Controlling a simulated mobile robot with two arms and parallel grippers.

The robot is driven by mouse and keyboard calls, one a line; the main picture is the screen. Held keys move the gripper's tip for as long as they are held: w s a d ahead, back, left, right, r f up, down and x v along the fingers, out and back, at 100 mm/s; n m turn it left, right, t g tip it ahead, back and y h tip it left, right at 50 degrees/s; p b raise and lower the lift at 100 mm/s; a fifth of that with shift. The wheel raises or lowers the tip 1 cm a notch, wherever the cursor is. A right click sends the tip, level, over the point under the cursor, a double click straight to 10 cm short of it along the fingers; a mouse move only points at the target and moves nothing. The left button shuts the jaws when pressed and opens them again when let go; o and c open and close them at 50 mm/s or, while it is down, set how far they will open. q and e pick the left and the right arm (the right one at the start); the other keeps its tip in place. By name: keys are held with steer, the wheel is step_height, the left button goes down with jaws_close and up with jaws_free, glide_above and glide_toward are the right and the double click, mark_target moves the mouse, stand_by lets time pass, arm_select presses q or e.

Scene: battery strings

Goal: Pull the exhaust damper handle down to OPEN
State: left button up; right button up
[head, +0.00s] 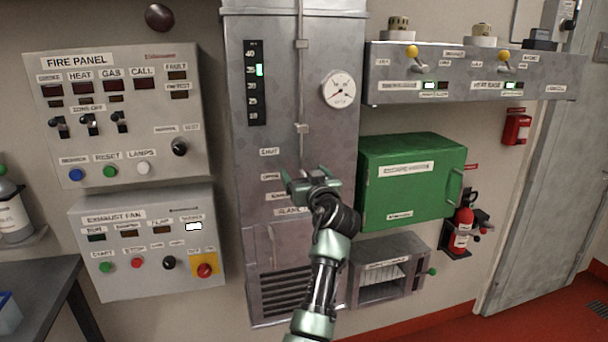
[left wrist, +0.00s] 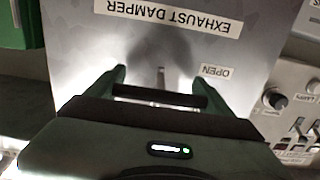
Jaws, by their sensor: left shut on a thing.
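The exhaust damper is a tall grey metal duct panel (head: 300,110) in the middle of the head view. A label SHUT (head: 269,152) sits on it, with smaller labels lower down. My left gripper (head: 308,180) is at the panel, below the SHUT label, and hides the handle there. In the left wrist view, the picture is upside down. The dark handle bar (left wrist: 160,96) lies across between the fingers of my left gripper (left wrist: 160,92), which is shut on it. The OPEN label (left wrist: 216,71) and the EXHAUST DAMPER label (left wrist: 168,13) show beyond. My right gripper is not in view.
A fire panel (head: 115,140) and an exhaust fan box (head: 150,255) are on the wall to the left. A green box (head: 408,185) and a grey slotted box (head: 385,285) are close on the right. A switch shelf (head: 480,90) juts out above them.

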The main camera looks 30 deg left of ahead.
arm_select(q)
step_height(320, 180, down, 2)
steer(key=shift+f+b, duration=0.15)
steer(key=shift+b, duration=0.45)
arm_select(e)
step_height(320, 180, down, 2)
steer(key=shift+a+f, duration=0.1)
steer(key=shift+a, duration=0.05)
arm_select(q)
steer(key=o, duration=2)
steer(key=b+v, duration=0.2)
steer(key=v, duration=0.5)
steer(key=shift+s+d, duration=0.2)
steer(key=shift+d, duration=0.15)
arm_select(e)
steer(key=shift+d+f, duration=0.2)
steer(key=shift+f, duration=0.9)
